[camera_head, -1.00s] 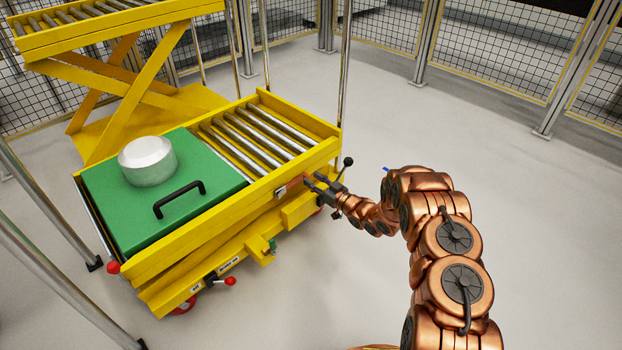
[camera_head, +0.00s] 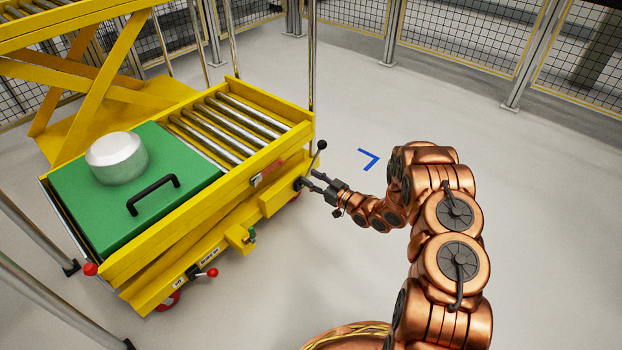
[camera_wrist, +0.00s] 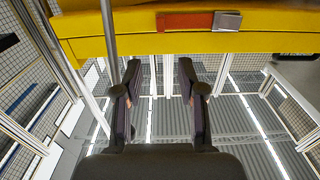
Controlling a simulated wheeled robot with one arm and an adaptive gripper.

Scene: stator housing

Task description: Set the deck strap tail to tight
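The deck strap shows as a short orange-red strip (camera_head: 270,168) with a grey metal piece (camera_head: 256,180) at its left end, on the yellow side rail of the roller deck. In the wrist view the orange strip (camera_wrist: 185,21) lies on the yellow rail, with the grey piece (camera_wrist: 227,20) at its right end. My gripper (camera_head: 308,183) is to the right of the strap and lower in the head view, apart from it. In the wrist view its two dark fingers (camera_wrist: 158,78) are spread with nothing between them. The strip's exact tension is too small to tell.
The yellow cart (camera_head: 170,250) carries a green panel (camera_head: 85,205) with a black handle (camera_head: 153,194) and a white cylinder (camera_head: 117,158). A black-knobbed lever (camera_head: 321,146) stands close to my gripper. Metal posts flank the cart. The floor at right is clear, with a blue mark (camera_head: 369,159).

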